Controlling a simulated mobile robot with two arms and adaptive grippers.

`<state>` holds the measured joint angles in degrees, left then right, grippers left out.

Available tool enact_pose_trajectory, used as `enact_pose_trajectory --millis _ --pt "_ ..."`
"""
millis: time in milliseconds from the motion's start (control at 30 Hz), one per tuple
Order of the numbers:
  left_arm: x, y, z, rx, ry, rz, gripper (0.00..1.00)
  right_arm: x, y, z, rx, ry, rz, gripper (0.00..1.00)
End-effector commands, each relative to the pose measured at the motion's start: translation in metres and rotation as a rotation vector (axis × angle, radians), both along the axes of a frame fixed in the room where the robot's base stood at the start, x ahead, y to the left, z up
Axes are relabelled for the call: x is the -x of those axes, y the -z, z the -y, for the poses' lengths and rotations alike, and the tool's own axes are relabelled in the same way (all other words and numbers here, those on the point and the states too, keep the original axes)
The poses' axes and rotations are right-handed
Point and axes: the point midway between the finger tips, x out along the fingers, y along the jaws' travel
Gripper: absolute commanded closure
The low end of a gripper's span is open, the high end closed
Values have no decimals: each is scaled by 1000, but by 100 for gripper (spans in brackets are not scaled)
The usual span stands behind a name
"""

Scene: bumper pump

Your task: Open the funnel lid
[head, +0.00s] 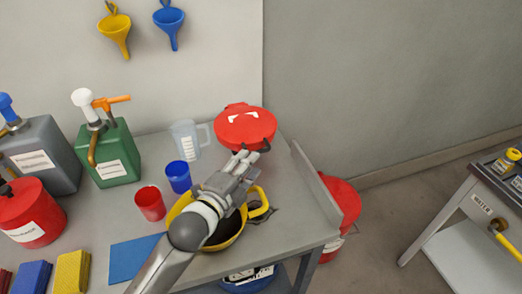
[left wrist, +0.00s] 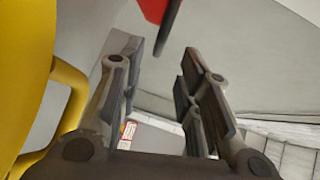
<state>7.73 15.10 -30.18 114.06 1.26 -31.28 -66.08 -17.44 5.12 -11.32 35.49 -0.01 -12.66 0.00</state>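A red round lid-like piece (head: 245,130) with white markings stands raised at the back right of the grey table. A yellow round vessel with a side handle (head: 258,203), probably the funnel, sits in front of it, partly hidden by my left arm. I cannot tell whether the two are joined. My left gripper (head: 250,157) is above the vessel's far side, close to the red piece's lower edge. In the left wrist view its fingers (left wrist: 160,75) are apart with nothing between them. The yellow vessel (left wrist: 25,80) is at left and a red edge (left wrist: 153,10) at top.
A green pump can (head: 115,158), a clear jug (head: 186,140), a blue cup (head: 178,177) and a red cup (head: 150,203) stand left of the vessel. A red container (head: 341,200) is beyond the table's right edge. Clear floor separates a second table (head: 475,210).

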Motion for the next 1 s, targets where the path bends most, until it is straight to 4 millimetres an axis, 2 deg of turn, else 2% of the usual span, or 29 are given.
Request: enact_pose_trajectory --millis 100,167,400,533,833,1000 --pt "-21 2 11 1 -1 -1 68 11 -1 -10 -11 3 -18 60" --pt "-30 3 16 1 0 0 68 12 -1 -13 -15 3 -18 60" --pt "-55 8 29 0 0 0 68 -5 -3 -15 -18 1 6 60" --pt "-60 10 32 -2 0 -1 68 -10 -4 -13 -17 0 16 60" --pt "-61 10 32 -1 0 0 68 -8 -4 -7 -9 -1 12 60" --pt "-61 10 32 -1 0 0 90 -4 -3 -6 -7 -1 6 60"
